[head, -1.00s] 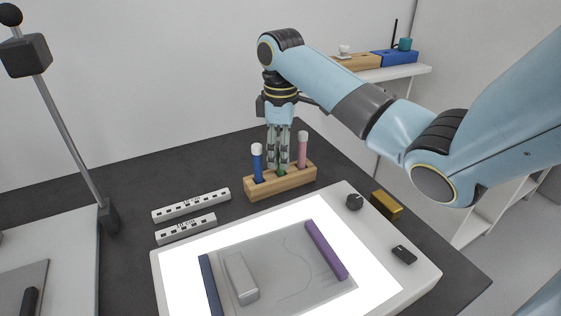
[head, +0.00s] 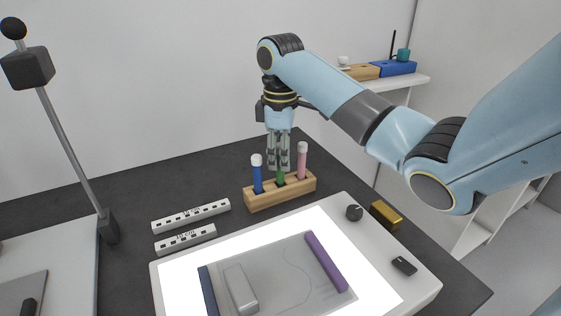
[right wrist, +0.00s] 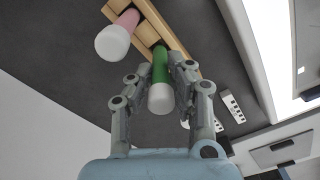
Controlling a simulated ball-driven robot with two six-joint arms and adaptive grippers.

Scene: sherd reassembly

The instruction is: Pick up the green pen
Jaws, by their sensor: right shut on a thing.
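The green pen (head: 281,179) stands upright at the middle slot of the wooden holder (head: 283,198). My right gripper (head: 279,163) points down over the holder and is shut on the pen's upper part. In the right wrist view the green pen (right wrist: 160,72), with its white cap, is between the two fingers (right wrist: 160,88). The pen's lower end is at the slot; I cannot tell how deep it sits. A blue pen (head: 257,177) stands to the left in the holder and a pink pen (head: 302,164) to the right. My left gripper is not in view.
A lit white panel (head: 372,290) lies in front, bearing a purple bar (head: 326,261), a dark blue bar (head: 209,291) and a grey block (head: 240,288). Two white marked strips (head: 191,217) lie left of the holder. A gold block (head: 385,215) is at right. A stand (head: 70,150) rises at left.

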